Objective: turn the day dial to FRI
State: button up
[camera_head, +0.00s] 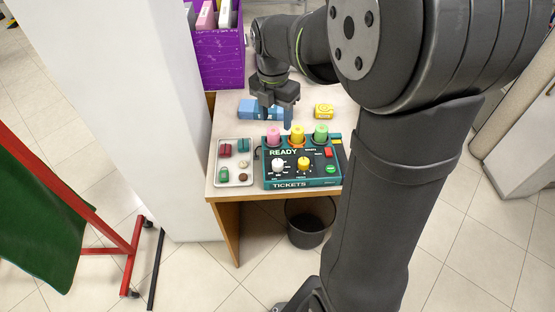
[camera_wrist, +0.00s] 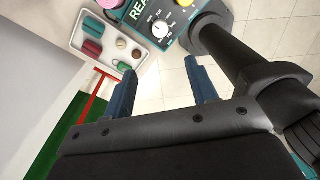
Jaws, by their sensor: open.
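A dark teal box (camera_head: 325,183) marked READY and TICKETS sits at the table's front edge. It carries a white dial (camera_head: 278,166) at left and a yellow dial (camera_head: 303,164) to its right. The small marks around both are too small to read, so I cannot tell which is the day dial or its setting. The white dial also shows in the wrist view (camera_wrist: 159,29), beyond my fingertips. My gripper (camera_head: 277,114) is open and empty, above the table behind the box. Its two blue fingers (camera_wrist: 160,70) stand apart, touching no dial.
Pink (camera_head: 273,134), yellow (camera_head: 297,134) and green (camera_head: 321,132) cylinders stand at the box's back. A tray (camera_head: 235,183) with small items lies left. Blue (camera_head: 248,109) and yellow (camera_head: 324,110) packets lie behind. A white pillar (camera_head: 150,110) stands left; a bin (camera_head: 309,234) is below.

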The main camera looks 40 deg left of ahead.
aim_at(278, 162)
jog(key=shift+n, duration=0.3)
jog(key=f, duration=1.7)
jog(key=shift+d+f, duration=0.2)
jog(key=shift+d, duration=0.1)
jog(key=shift+c, duration=0.4)
jog(key=c, duration=0.9)
